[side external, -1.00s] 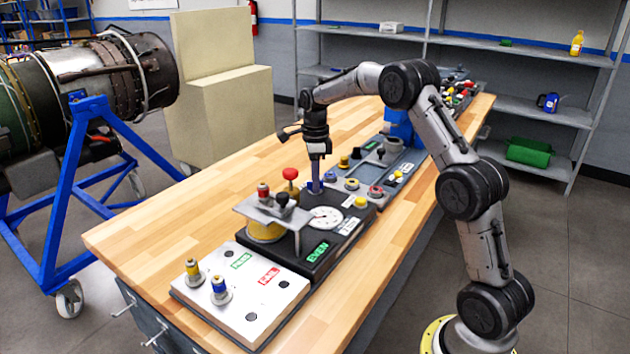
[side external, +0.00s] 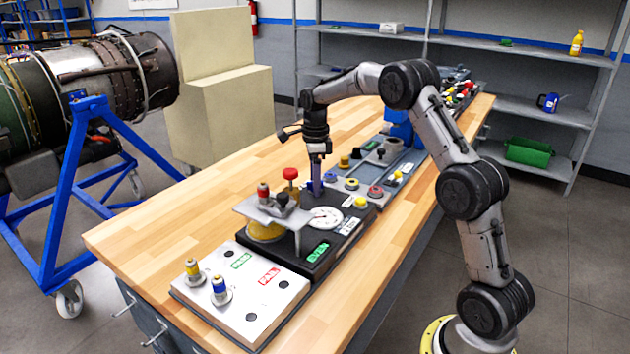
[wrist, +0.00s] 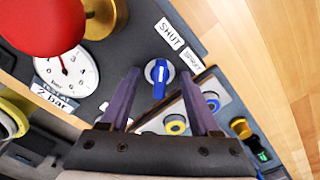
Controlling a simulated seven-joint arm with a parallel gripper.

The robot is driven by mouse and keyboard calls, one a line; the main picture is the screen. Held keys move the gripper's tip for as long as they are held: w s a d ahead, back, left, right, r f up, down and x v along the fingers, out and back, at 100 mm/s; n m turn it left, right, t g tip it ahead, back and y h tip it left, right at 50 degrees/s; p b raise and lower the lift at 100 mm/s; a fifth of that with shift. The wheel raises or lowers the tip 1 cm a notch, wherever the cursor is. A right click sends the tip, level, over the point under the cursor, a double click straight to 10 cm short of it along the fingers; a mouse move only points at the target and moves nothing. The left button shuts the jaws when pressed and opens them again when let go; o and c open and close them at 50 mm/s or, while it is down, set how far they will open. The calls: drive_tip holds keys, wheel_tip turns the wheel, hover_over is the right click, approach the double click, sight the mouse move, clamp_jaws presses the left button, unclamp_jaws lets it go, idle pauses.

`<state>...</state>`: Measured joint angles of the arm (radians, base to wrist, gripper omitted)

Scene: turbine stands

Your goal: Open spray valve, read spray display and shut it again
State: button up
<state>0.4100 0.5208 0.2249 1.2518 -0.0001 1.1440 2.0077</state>
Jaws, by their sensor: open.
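The blue spray valve handle (wrist: 158,76) shows in the wrist view on a grey panel, beside a SHUT label (wrist: 170,33) and a SPRAY label (wrist: 193,62). Its bar runs roughly up and down in that picture. My gripper (wrist: 159,74) is open, one finger on each side of the handle; I cannot tell if they touch it. In the side view my gripper (side external: 316,186) is low at the panel and mostly hides the handle.
A round dial (side external: 326,219) lies near my gripper and shows in the wrist view (wrist: 68,72). A red knob (side external: 290,174) and a raised metal plate (side external: 272,212) stand close by. A white panel (side external: 243,293) is nearer the camera. Bare bench top (side external: 180,215) lies to the left.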

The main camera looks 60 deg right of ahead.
drive_tip(key=shift+r, duration=2.5)
